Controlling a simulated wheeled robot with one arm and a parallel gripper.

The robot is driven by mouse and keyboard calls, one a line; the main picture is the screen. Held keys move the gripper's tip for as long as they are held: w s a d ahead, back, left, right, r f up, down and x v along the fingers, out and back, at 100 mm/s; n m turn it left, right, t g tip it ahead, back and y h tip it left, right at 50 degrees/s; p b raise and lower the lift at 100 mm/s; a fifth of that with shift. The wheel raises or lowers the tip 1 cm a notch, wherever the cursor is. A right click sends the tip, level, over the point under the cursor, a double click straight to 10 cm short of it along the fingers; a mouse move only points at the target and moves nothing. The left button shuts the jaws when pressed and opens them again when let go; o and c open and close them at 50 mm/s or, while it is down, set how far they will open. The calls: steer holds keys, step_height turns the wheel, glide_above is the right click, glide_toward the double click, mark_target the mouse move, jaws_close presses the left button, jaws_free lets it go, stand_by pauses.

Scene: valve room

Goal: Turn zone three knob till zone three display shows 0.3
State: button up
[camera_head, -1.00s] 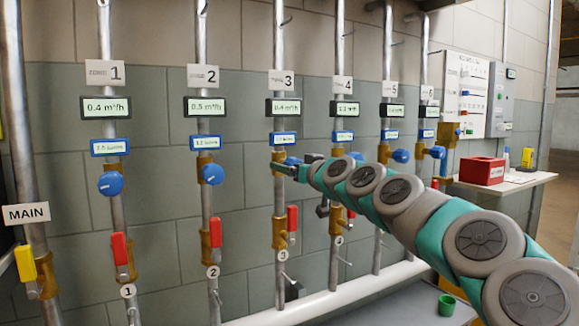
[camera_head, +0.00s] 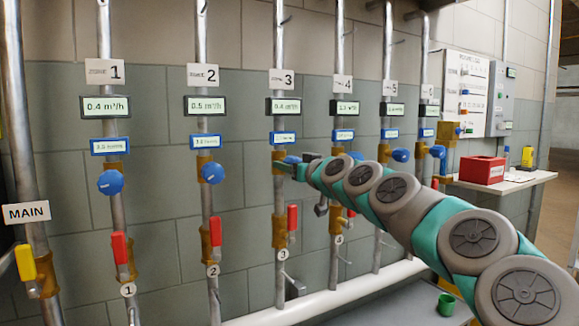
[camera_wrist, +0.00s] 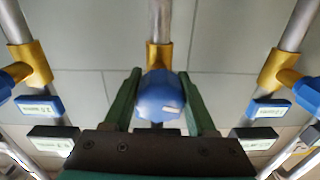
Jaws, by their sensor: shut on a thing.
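The zone three knob (camera_wrist: 160,98) is blue and sits between the two green fingers of my gripper in the wrist view. My gripper (camera_head: 286,167) is shut on it, and in the head view the gripper and arm hide most of the knob. The zone three display (camera_head: 283,107), a black-framed box under the label 3, appears to read 0.4 m³/h. A smaller blue-framed display (camera_head: 284,138) hangs below it, and its text is too small to read.
Neighbouring pipes carry their own blue knobs, such as the zone two knob (camera_head: 212,173) on the left. Red-handled valves, such as the zone three one (camera_head: 292,218), sit lower. A shelf (camera_head: 524,181) with a red box (camera_head: 482,170) is at right.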

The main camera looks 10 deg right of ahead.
steer(key=shift+c, duration=1.1)
steer(key=shift+m, duration=1.9)
steer(key=o, duration=1.4)
steer(key=shift+c, duration=0.2)
steer(key=shift+s, duration=0.1)
steer(key=v, duration=0.7)
steer(key=shift+s+b, duration=0.3)
steer(key=shift+b, duration=0.1)
steer(key=shift+d, duration=0.1)
